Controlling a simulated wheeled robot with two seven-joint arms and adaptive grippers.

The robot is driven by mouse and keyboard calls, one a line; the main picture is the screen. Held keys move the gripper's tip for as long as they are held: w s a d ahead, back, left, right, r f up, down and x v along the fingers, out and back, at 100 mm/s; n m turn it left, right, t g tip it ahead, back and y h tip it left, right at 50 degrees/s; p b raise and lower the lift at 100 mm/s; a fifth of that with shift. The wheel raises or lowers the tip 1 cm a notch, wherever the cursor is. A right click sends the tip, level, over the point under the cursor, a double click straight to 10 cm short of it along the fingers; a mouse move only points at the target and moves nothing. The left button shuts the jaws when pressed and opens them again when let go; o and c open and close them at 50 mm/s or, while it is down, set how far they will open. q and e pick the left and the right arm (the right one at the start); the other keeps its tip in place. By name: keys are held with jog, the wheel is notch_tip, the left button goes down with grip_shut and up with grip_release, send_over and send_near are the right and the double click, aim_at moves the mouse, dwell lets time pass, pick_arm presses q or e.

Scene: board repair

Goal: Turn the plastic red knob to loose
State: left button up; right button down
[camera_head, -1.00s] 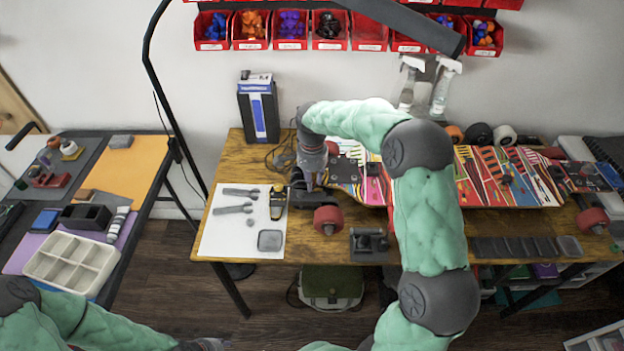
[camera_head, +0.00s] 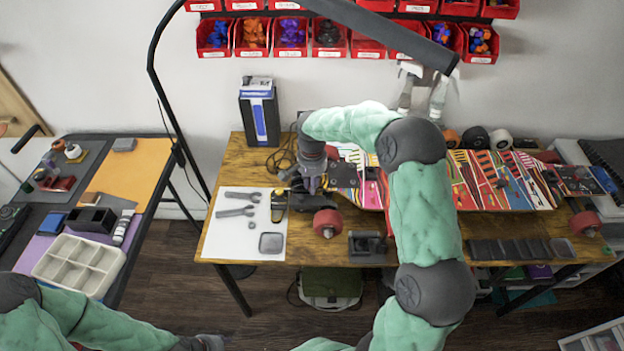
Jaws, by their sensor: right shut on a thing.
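My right gripper (camera_head: 306,185) points down at the left end of the colorful skateboard (camera_head: 480,182), above a dark holder (camera_head: 313,202) on the wooden table. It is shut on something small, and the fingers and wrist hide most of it. I cannot make out the plastic red knob clearly; it is probably the thing between these fingers. A red wheel (camera_head: 327,222) sits just below and right of the gripper. My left gripper (camera_head: 208,343) is at the bottom edge, low and away from the table, and its fingers are too unclear to read.
A white sheet with two grey wrenches (camera_head: 237,211) and a black-yellow tool (camera_head: 278,207) lies left of the gripper. A blue-white box (camera_head: 260,112) stands behind. Spray bottles (camera_head: 438,98) stand at the back. A side table holds a compartment tray (camera_head: 78,265).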

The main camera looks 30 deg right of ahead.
jog(key=n+p, duration=0.3)
jog(key=n, duration=0.3)
jog(key=shift+r+n+p, duration=0.1)
jog(key=shift+n+p, duration=0.2)
jog(key=shift+p, duration=0.05)
jog(key=n+p, duration=0.1)
jog(key=n, duration=0.2)
jog(key=shift+p, duration=0.35)
jog(key=shift+n+p, duration=0.7)
jog(key=shift+n, duration=1.1)
jog(key=c, duration=1.4)
grip_release()
notch_tip(320, 180, up, 12)
